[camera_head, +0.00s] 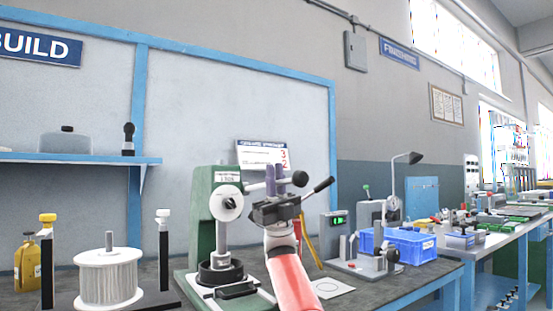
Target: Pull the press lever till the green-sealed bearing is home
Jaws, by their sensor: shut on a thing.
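The press (205,190) has a green column and stands on the bench at the centre. Its pale round hub (226,202) sits above a grey ram (222,236), which points down at a dark round seat (220,272) on the base. The press lever (254,186) is a pale rod running right from the hub to a dark ball knob (300,178). My gripper (276,182) points upward and is shut on the lever, short of the knob. I cannot make out the green-sealed bearing; the seat's inside is hidden.
A dark handle (320,187) slants up just right of my gripper. A white spool (109,277) stands at left. A blue bin (396,247) and a small device with a green display (335,222) are at right. A white sheet (331,288) lies on the bench.

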